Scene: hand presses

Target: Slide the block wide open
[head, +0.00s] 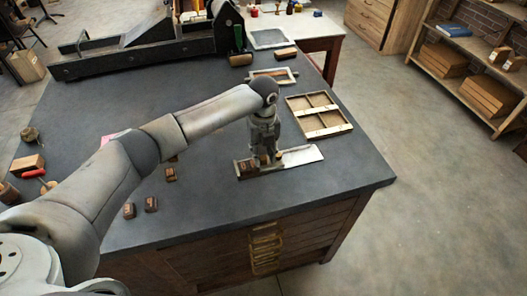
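A flat metal tray-like holder (303,155) lies on the dark table near its front right corner. A small brown block (246,168) sits at the holder's left end. My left gripper (267,160) points down over the left half of the holder, just right of the brown block. Its fingertips are small and dark here, and I cannot tell whether they grip anything. A small yellowish part (280,155) shows beside the fingers. The gripper hides the middle of the holder. My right gripper is not in view.
A divided wooden tray (320,115) lies just behind the holder. Small brown blocks (151,203) lie to the left, under and near my arm. A large dark press (140,55) stands at the back left. The table's front edge is close to the holder.

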